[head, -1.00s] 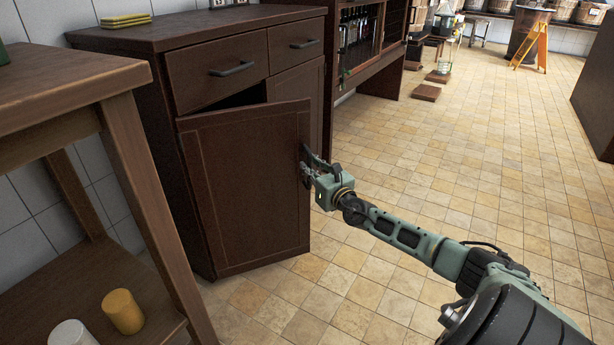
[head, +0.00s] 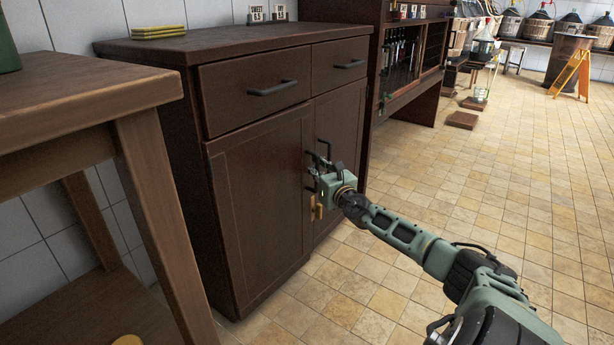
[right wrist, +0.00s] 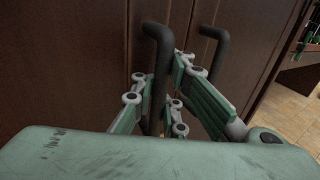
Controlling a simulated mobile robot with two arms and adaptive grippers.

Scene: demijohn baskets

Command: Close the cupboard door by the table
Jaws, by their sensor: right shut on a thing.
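The dark brown cupboard (head: 205,95) stands beside the wooden table (head: 75,90). Its left door (head: 255,210) lies flat in the front, with no gap showing along its top edge. The right door (head: 340,125) is also flat. My right gripper (head: 318,170) is at the left door's dark handle. In the right wrist view my right gripper (right wrist: 168,105) has its green fingers on either side of the left door's upright handle (right wrist: 155,75), shut on it. The right door's handle (right wrist: 215,50) stands just to the right, free. My left gripper is out of view.
A brown shelf unit with bottles (head: 400,65) stands right of the cupboard. Tiled floor (head: 470,190) is clear to the right. A yellow folding stand (head: 572,72) is far back.

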